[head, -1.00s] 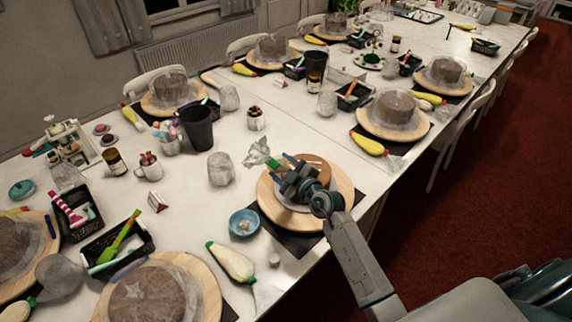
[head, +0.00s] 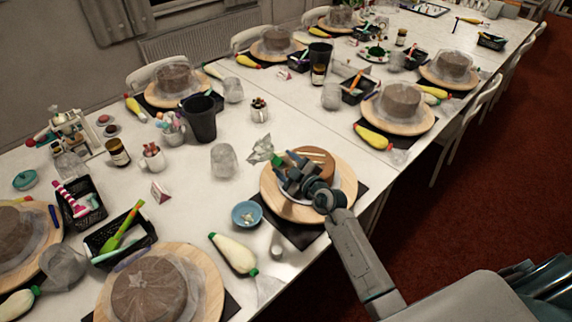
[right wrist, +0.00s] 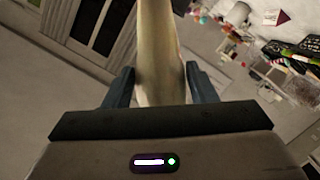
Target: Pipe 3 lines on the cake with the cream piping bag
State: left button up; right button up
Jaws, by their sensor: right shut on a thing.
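The brown cake (head: 322,160) stands on a round wooden turntable (head: 347,195) at the table's right edge. Thin pale streaks show on the far part of its top, partly hidden by my gripper. My right gripper (head: 284,178) is over the cake's left side and shut on the cream piping bag. The bag's green band (head: 277,160) and clear crumpled tail (head: 262,148) stick out left of the gripper. Its pale body (right wrist: 160,50) shows between the fingers (right wrist: 158,88) in the right wrist view. The nozzle and its contact with the cake are hidden. My left gripper is out of view.
A blue bowl (head: 247,214) stands left of the turntable, with another piping bag (head: 232,253) in front of it. A clear cup (head: 224,160) and a black cup (head: 201,120) stand farther left. Other wrapped cakes on boards line the table.

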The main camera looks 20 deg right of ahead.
jog(key=shift+d, duration=0.1)
jog(key=shift+s+d+p, duration=0.25)
jog(key=shift+s+d, duration=0.1)
jog(key=shift+d, duration=0.25)
jog(key=shift+s+d+p, duration=0.25)
jog(key=shift+s+d, duration=0.05)
jog(key=shift+d, duration=0.25)
jog(key=shift+s+d, duration=0.6)
jog(key=shift+d, duration=0.5)
jog(key=shift+s+d, duration=0.65)
jog(key=shift+d, duration=0.5)
jog(key=shift+s+d, duration=0.6)
jog(key=shift+d, duration=0.5)
jog(key=o, duration=0.3)
jog(key=shift+r, duration=0.15)
jog(key=shift+r, duration=1.9)
